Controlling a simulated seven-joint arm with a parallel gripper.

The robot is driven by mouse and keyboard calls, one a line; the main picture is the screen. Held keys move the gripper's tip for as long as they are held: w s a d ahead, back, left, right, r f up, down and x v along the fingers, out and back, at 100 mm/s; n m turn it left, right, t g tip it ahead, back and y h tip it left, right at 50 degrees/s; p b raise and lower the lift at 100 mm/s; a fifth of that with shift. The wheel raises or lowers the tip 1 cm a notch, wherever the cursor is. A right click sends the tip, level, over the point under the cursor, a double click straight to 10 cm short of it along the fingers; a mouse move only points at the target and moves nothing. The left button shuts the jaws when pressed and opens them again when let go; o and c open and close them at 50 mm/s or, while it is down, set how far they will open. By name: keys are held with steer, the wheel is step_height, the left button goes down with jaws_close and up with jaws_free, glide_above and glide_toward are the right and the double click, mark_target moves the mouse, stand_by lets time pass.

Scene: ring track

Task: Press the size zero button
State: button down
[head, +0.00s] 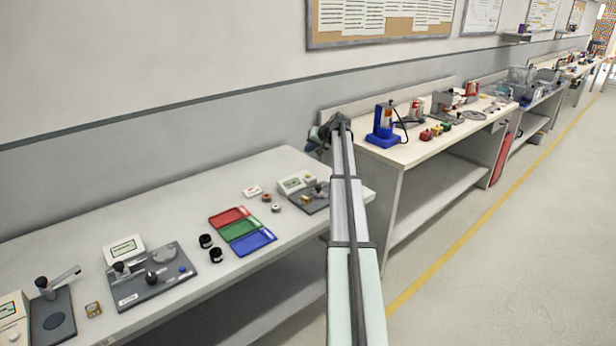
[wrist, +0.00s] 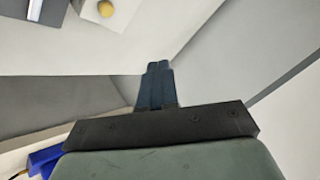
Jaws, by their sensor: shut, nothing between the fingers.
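No button in view has a label that I can read as size zero. On the near bench, a grey gauge plate (head: 155,275) with a small display carries a blue button (head: 182,268). A second gauge with a display (head: 295,183) stands near the bench's far right end. A third display unit (head: 12,308) is at the left edge. In the wrist view a yellow round knob (wrist: 106,9) shows on a pale block at the top. My gripper (wrist: 158,66) is shut and empty; in the head view it (head: 322,138) appears near the gap between the benches, its tips unclear.
Red, green and blue trays (head: 243,229) lie mid-bench, with black knobs (head: 207,241) beside them. A second bench (head: 430,145) holds a blue stand (head: 382,125), also in the wrist view (wrist: 44,160). The near bench's front strip is mostly clear.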

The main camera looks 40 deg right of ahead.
steer(key=shift+f, duration=0.2)
steer(key=shift+f, duration=4.2)
steer(key=shift+f, duration=0.95)
steer(key=shift+r, duration=0.95)
steer(key=shift+r, duration=0.15)
steer(key=shift+r, duration=2.35)
